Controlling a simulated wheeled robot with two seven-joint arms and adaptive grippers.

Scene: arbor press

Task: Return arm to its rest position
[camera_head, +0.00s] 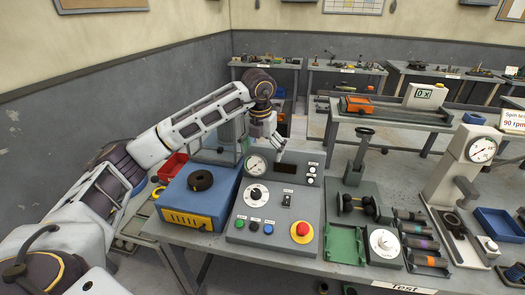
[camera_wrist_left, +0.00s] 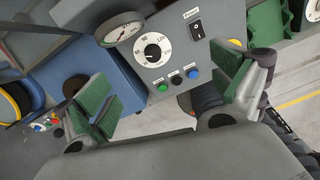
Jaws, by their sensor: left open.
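My left arm (camera_head: 200,115) comes in from the left and reaches over the blue box toward the back of the grey control panel (camera_head: 265,217). My left gripper (camera_head: 281,150) is above the panel's back edge, near its round gauge (camera_head: 257,166). In the left wrist view, the gripper (camera_wrist_left: 165,95) is open, with two green-padded fingers spread apart and nothing between them. The panel's dial (camera_wrist_left: 153,52), gauge (camera_wrist_left: 124,33) and buttons show beyond the fingers. Whether the gripper touches the panel cannot be told. My right gripper is not in view.
A blue box (camera_head: 190,200) with a dark ring on top stands left of the panel. Right of it are a green tray (camera_head: 345,244), a small dial box (camera_head: 384,246), several rollers and a white gauge stand (camera_head: 455,165). Other benches stand behind.

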